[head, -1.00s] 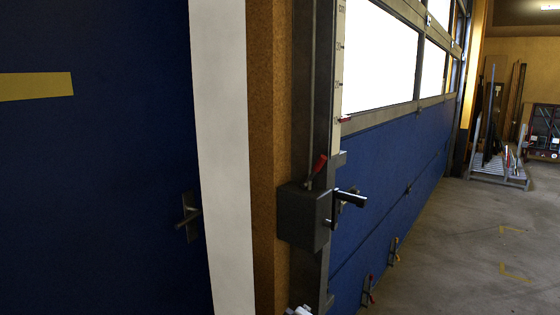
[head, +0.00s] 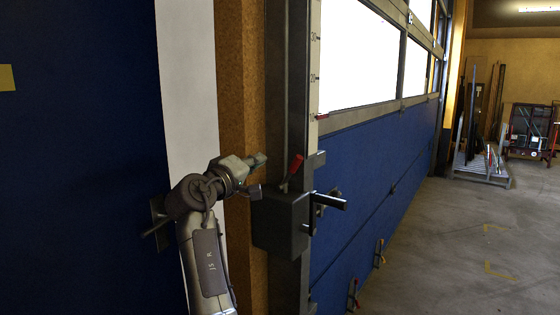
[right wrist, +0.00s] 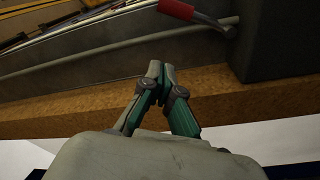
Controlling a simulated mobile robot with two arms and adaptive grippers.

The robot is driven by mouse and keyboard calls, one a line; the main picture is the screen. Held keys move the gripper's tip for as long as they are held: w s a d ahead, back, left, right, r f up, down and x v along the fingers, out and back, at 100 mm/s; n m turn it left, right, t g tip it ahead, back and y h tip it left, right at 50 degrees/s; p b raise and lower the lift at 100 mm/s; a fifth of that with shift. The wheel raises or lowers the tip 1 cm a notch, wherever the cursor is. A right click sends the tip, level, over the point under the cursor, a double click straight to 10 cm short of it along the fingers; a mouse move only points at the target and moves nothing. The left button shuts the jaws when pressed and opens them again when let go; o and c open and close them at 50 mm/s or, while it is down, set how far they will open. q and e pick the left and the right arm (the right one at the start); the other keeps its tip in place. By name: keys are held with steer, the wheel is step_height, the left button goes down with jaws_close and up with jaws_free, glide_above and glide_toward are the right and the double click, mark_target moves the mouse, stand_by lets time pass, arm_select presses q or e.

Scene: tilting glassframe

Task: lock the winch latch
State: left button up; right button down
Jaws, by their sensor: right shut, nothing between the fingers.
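The winch is a dark grey box (head: 280,222) on the metal post beside the blue door, with a black crank handle (head: 331,202) sticking out to the right. Its latch is a lever with a red grip (head: 296,165), tilted up and to the right above the box. In the right wrist view the red grip (right wrist: 176,9) and the box (right wrist: 285,40) are at the top. My right gripper (head: 262,160) is left of the lever, at about its height and apart from it. In the right wrist view its fingertips (right wrist: 161,72) meet with nothing between them. My left gripper is out of view.
A cork-coloured strip (head: 241,110) and a white wall strip stand left of the post. A blue door with a lever handle (head: 155,232) is at the left. A rack (head: 481,170) stands far right. The floor (head: 440,250) between is mostly clear.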

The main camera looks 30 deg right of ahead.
steer(key=r+p, duration=0.1)
steer(key=p, duration=0.3)
glide_above(291, 171)
steer(key=w+a, duration=0.2)
steer(key=w, duration=0.2)
steer(key=s+f+p, duration=0.1)
steer(key=s+d+f, duration=0.1)
steer(key=s, duration=0.1)
steer(key=shift+s+f+p, duration=0.15)
steer(key=shift+f+p, duration=0.05)
steer(key=shift+p, duration=0.2)
steer(key=shift+d, duration=0.1)
